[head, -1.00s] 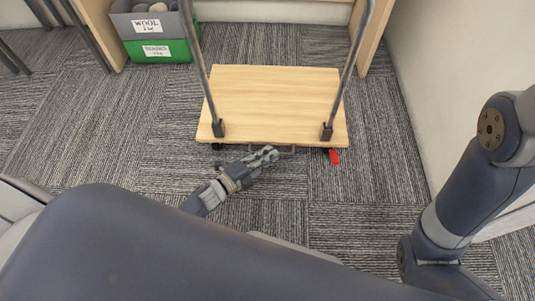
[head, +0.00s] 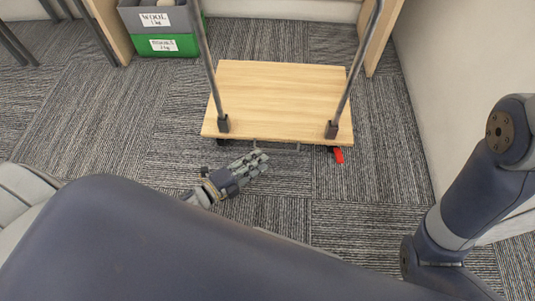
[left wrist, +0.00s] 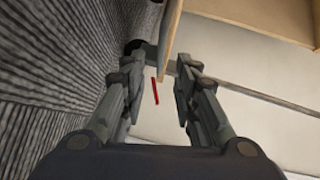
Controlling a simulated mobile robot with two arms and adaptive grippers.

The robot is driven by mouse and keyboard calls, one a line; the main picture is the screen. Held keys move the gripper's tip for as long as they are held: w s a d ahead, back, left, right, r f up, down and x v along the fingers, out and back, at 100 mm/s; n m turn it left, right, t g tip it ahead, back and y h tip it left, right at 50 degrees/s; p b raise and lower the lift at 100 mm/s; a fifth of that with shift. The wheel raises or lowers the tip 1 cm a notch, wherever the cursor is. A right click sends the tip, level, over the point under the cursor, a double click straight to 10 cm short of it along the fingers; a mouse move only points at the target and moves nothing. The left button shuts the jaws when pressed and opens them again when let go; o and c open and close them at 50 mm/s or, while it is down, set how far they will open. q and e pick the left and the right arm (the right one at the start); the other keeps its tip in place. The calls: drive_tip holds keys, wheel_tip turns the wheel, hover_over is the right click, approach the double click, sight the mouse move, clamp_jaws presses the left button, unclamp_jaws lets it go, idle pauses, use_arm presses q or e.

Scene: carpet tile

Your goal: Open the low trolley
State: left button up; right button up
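The low trolley (head: 285,95) has a pale wooden deck, two grey metal uprights and a red lever (head: 338,155) under its front right corner. A thin grey bar (head: 285,147) hangs below the front edge. My left gripper (head: 262,157) is just in front of that edge, left of the lever, low over the carpet. In the left wrist view its two fingers (left wrist: 164,64) stand apart, with the red lever (left wrist: 155,90) seen between them. Whether a fingertip touches the bar cannot be told. My right arm shows at the right, but its gripper is out of view.
A grey and green bin (head: 165,45) with paper labels stands behind left. Wooden panels (head: 384,35) flank the trolley's rear, and a pale wall (head: 440,80) runs along the right. Dark metal legs (head: 85,30) stand at the far left.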

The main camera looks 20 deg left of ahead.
use_arm(q)
drive_tip(key=v, duration=0.5)
drive_tip(key=shift+s+a+r, duration=0.1)
drive_tip(key=shift+s+a, duration=0.1)
drive_tip(key=shift+s, duration=0.05)
